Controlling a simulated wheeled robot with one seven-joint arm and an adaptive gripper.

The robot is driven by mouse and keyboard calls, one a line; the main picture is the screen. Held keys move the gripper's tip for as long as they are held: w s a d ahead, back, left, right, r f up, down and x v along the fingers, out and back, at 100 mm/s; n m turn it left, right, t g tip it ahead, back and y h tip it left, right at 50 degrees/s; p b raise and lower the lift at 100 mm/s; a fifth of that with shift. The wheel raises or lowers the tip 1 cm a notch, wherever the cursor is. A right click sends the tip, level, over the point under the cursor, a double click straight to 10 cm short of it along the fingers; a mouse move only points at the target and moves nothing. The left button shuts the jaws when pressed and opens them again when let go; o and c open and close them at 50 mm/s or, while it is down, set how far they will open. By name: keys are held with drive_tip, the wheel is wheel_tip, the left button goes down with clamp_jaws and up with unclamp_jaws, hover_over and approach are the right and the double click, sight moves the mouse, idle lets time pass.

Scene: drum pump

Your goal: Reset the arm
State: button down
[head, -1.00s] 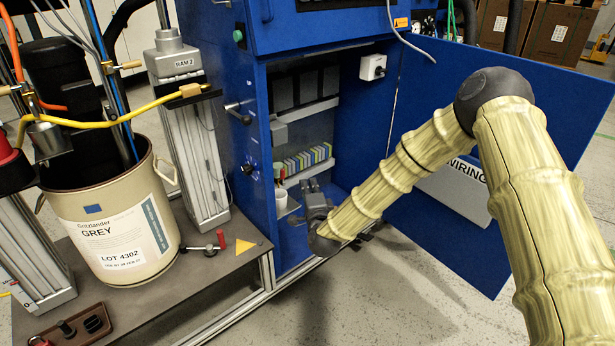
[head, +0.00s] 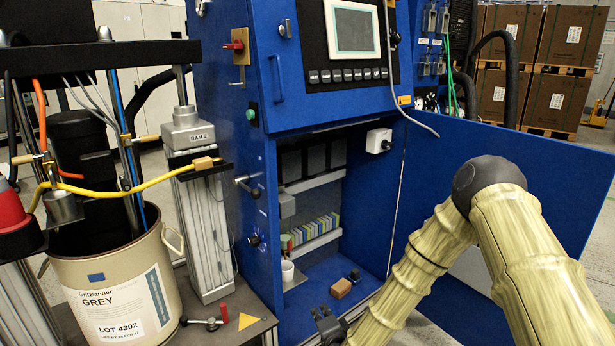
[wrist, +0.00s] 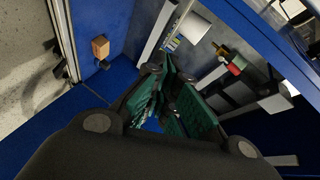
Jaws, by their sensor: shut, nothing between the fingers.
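My gripper (head: 328,325) is shut and empty, low at the front edge of the open blue cabinet (head: 228,150). It also shows in the wrist view (wrist: 168,72), with its green-padded fingers drawn together. My sleeved arm runs from it up to the right, in front of the cabinet's open door (head: 540,150). In the head view part of the gripper is cut off by the bottom edge.
A brown block (head: 341,288) and a black knob (head: 355,275) lie on the cabinet floor, near a white cup (head: 287,271).

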drive_tip(key=s+d+f+n+g, duration=0.35)
drive_tip(key=s+f, duration=0.45)
drive_tip(key=s, duration=0.4)
drive_tip(key=s+d+f+n+g, duration=0.35)
drive_tip(key=s+f, duration=0.55)
drive_tip(key=s, duration=0.3)
drive_tip(key=s+d+f+n+g+h, duration=0.1)
drive_tip(key=s+d+n+g+h, duration=0.3)
drive_tip(key=s, duration=0.7)
drive_tip(key=s+d+f+g+y, duration=0.1)
drive_tip(key=s+d+g, duration=0.2)
drive_tip(key=s+d, duration=0.65)
wheel_tip(320, 180, up, 30)
drive_tip(key=s+a+p, duration=0.2)
drive_tip(key=p, duration=2.7)
drive_tip(key=shift+s+a, duration=0.15)
drive_tip(key=shift+s, duration=0.25)
